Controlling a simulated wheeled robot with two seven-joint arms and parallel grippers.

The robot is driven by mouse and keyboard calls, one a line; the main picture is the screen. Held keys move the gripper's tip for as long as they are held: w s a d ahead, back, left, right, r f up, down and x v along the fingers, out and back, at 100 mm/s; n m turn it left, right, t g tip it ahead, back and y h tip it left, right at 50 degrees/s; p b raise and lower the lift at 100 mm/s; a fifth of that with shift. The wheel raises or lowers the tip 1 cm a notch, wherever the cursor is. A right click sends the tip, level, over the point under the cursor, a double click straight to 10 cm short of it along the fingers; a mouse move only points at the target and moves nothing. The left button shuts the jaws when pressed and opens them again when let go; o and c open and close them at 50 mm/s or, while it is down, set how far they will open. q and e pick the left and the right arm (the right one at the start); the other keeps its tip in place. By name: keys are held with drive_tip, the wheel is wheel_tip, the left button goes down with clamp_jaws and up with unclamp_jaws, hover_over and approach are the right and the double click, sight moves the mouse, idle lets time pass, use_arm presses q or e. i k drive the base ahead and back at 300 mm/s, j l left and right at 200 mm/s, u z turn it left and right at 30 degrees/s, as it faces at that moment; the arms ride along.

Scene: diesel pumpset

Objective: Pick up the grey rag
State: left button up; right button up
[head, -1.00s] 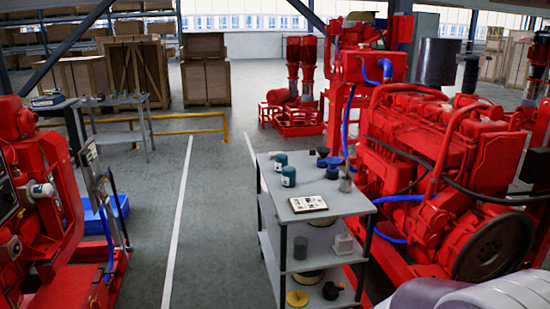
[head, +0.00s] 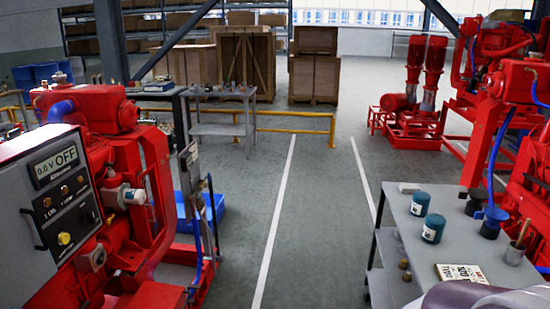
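I cannot make out a grey rag for certain in the head view. A grey cart (head: 393,216) stands at the lower right. On its top are two teal canisters (head: 420,203), dark blue funnel-like vessels (head: 491,222), a cup with a brush in it (head: 515,252), and a printed card (head: 461,273). A small pale grey item (head: 408,187) lies at the cart's far left corner; it is too small to identify. Neither gripper is in view. A smooth greyish shape at the bottom right edge appears to be part of my arm.
A red pumpset with a control panel (head: 62,190) reading OFF fills the left. A blue tray (head: 203,207) lies behind it. A grey table (head: 222,130), yellow rail (head: 291,114) and wooden crates (head: 245,65) stand farther back. The floor (head: 318,215) between pumpset and cart is clear.

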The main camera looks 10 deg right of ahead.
sight(406, 188)
drive_tip(key=i+l+z, duration=0.15)
drive_tip(key=i, duration=0.75)
drive_tip(key=i+j+z, duration=0.15)
drive_tip(key=i, duration=0.7)
drive_tip(key=i+z, duration=0.15)
drive_tip(key=i, duration=0.75)
drive_tip(key=i+z, duration=0.1)
drive_tip(key=i, duration=0.4)
drive_tip(key=i+j+z, duration=0.1)
drive_tip(key=i, duration=0.4)
drive_tip(key=i+j+z, duration=0.1)
drive_tip(key=i, duration=0.35)
